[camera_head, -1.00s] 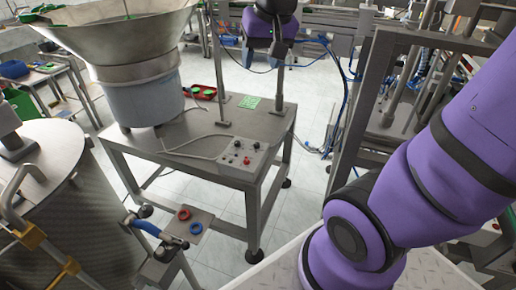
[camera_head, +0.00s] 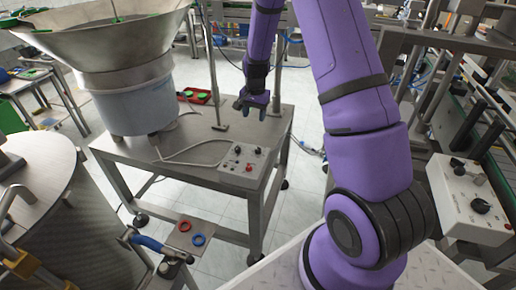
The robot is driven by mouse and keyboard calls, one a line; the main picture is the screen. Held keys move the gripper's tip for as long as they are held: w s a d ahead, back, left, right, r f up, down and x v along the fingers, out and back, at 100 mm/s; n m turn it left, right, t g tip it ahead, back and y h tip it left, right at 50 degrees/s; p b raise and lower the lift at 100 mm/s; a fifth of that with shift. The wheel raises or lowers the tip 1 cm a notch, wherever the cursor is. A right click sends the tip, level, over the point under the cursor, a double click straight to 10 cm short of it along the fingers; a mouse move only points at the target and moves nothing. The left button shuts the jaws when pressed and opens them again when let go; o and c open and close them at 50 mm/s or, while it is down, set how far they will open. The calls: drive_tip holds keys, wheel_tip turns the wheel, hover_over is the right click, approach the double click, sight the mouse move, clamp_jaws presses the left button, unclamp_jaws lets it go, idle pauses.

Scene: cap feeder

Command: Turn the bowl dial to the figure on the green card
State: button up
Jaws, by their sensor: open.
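A grey control box (camera_head: 231,178) sits at the front right of the bowl feeder's steel table. It carries small black knobs (camera_head: 237,150) and a red button (camera_head: 249,168). Which knob is the bowl dial, and its setting, are too small to tell. The large metal bowl (camera_head: 110,40) stands on a pale drum at the table's left. My gripper (camera_head: 251,110) is open and empty, pointing down over the back right of the table, behind the control box in the picture. The green card is not visible, apparently hidden behind my gripper.
A thin upright post (camera_head: 212,70) stands left of my gripper. A grey cable (camera_head: 190,158) lies on the table (camera_head: 175,180). A red tray (camera_head: 195,95) with green pieces is behind. Another control box (camera_head: 470,205) with a black knob stands at right. A metal drum (camera_head: 80,235) is at left.

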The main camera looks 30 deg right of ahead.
drive_tip(key=m, duration=0.1)
hover_over(258, 149)
wheel_tip(258, 149, down, 7)
drive_tip(key=shift+g, duration=0.3)
wheel_tip(258, 149, down, 11)
drive_tip(key=shift+r, duration=0.15)
drive_tip(key=shift+c, duration=0.3)
drive_tip(key=c, duration=0.9)
